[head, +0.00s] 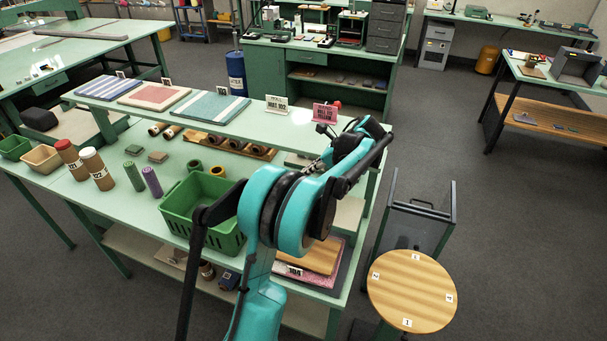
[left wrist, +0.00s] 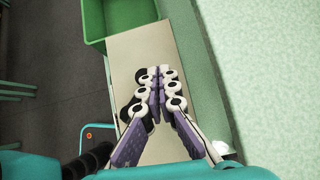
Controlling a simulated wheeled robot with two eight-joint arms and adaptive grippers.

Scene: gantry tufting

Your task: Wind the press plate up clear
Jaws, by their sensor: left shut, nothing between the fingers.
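My left gripper (left wrist: 158,80) is shut and empty in the left wrist view, its fingertips together over a beige surface (left wrist: 142,50). In the head view my teal left arm reaches over the right end of the green bench (head: 190,215), and its gripper is mostly hidden behind the arm's own links. I cannot make out a press plate or a winding handle near the gripper. A small upright framed device (head: 352,28) stands on the back bench; I cannot tell whether it is a press. My right gripper is not in view.
A green basket (head: 178,205) stands on the bench left of my arm; it also shows in the left wrist view (left wrist: 96,22). Striped mats (head: 215,107) lie on the raised shelf. A round wooden stool top (head: 411,292) and a dark-framed bin (head: 418,205) stand at right.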

